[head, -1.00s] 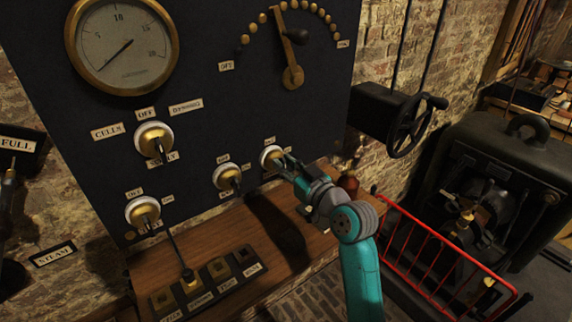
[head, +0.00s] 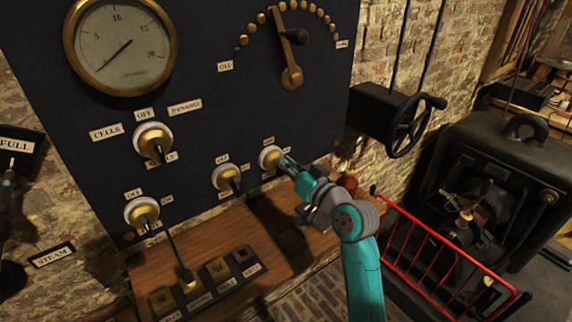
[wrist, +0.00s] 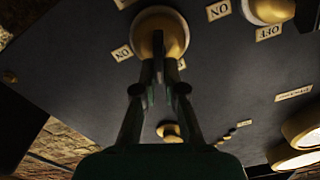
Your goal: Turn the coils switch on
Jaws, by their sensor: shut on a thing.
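The dark switch panel (head: 200,110) carries several brass-and-white rotary switches. My gripper (head: 283,165) is at the rightmost switch (head: 268,157) of the lower row, below a small label. In the wrist view my gripper (wrist: 161,80) is shut on the dark lever of this brass switch (wrist: 160,28), with a finger on each side. The lever's exact angle is mostly hidden by the fingers. I cannot read which switch is labelled coils. The switch to its left (head: 227,177) has its handle pointing down and slightly right.
A wooden shelf (head: 220,240) with a row of small labelled blocks lies below the panel. A black handwheel (head: 408,125) and a red rail (head: 440,250) stand right of my arm. A gauge (head: 122,45) is at upper left.

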